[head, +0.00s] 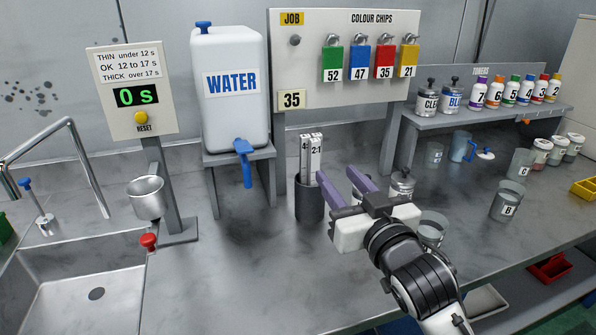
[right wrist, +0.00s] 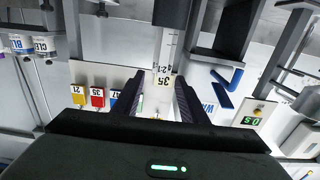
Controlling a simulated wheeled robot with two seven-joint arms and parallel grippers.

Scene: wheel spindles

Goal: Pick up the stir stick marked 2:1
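The white stir stick marked 2:1 (head: 316,150) stands upright in a dark round holder (head: 309,203), beside another white stick marked 4: (head: 304,150), whose label is partly cut off. My right gripper (head: 336,173) is open and empty, just right of the holder and the sticks. The right wrist view, turned upside down, shows the 2:1 stick (right wrist: 168,52) beyond the gap between the open fingers (right wrist: 160,76), with the dark holder (right wrist: 173,12) at the top. The fingers appear apart from the stick. My left gripper is not in view.
The water tank (head: 230,90) on its stand is behind and left of the holder. The job board (head: 345,60) rises behind. A tin (head: 402,186) and cup (head: 432,228) stand right, near my right arm. A sink (head: 85,290) is at left.

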